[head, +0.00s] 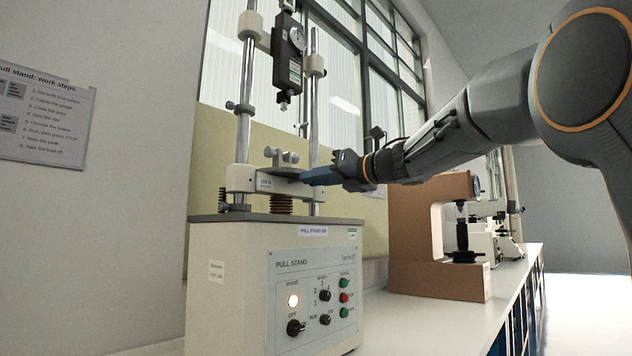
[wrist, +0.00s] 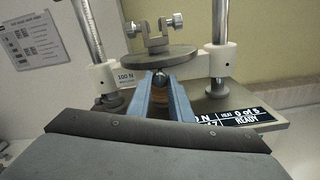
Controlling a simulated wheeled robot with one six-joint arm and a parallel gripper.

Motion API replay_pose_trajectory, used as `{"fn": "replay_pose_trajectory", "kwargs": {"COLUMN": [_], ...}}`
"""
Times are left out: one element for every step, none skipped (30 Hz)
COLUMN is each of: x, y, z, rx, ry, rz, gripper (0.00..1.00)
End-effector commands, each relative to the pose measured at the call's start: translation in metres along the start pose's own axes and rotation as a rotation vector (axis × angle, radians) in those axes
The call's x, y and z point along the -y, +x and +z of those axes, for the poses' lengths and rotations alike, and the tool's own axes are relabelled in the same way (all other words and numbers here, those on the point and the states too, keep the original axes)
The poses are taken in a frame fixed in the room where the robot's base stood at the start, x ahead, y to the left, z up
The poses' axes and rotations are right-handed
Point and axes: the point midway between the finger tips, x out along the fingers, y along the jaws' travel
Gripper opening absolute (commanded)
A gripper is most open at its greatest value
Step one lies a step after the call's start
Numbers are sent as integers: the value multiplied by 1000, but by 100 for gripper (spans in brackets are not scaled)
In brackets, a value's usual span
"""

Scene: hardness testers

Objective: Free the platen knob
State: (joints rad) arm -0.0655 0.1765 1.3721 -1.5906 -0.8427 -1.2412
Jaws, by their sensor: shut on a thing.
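The pull stand (head: 300,245) is a beige machine with two upright chrome columns. Its round grey platen (head: 285,170) sits on a white crosshead, and the platen also shows in the wrist view (wrist: 150,59). My gripper (head: 306,178) reaches in from the right at the crosshead's front. In the wrist view its blue fingers (wrist: 160,82) are closed around a small dark part, seemingly the platen knob (wrist: 160,78), just below the platen's front edge. The fingers hide most of the knob.
A clamp with two thumbscrews (wrist: 154,30) stands on the platen. A black gauge (head: 288,55) hangs above between the columns.

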Motion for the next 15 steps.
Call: {"fn": "replay_pose_trajectory", "kwargs": {"x": [0, 0, 0, 0, 0, 0, 0, 0, 0, 0, 0, 0, 0, 0, 0], "y": [0, 0, 0, 0, 0, 0, 0, 0, 0, 0, 0, 0, 0, 0, 0], "z": [-2, -2, -2, -2, -2, -2, -2, -2, -2, -2, -2, -1, -1, -1, -1], "rx": [-5, -5, -5, -5, -5, -5, -5, -5, -4, -4, -4, -3, -3, -2, -2], "ry": [0, 0, 0, 1, 1, 1, 1, 1, 1, 1, 1, 1, 1, 1, 1], "rz": [2, 2, 2, 2, 2, 2, 2, 2, 3, 2, 2, 2, 1, 1, 1], "gripper": [0, 0, 0, 0, 0, 0, 0, 22, 29, 34, 38, 38, 38, 38, 38]}}
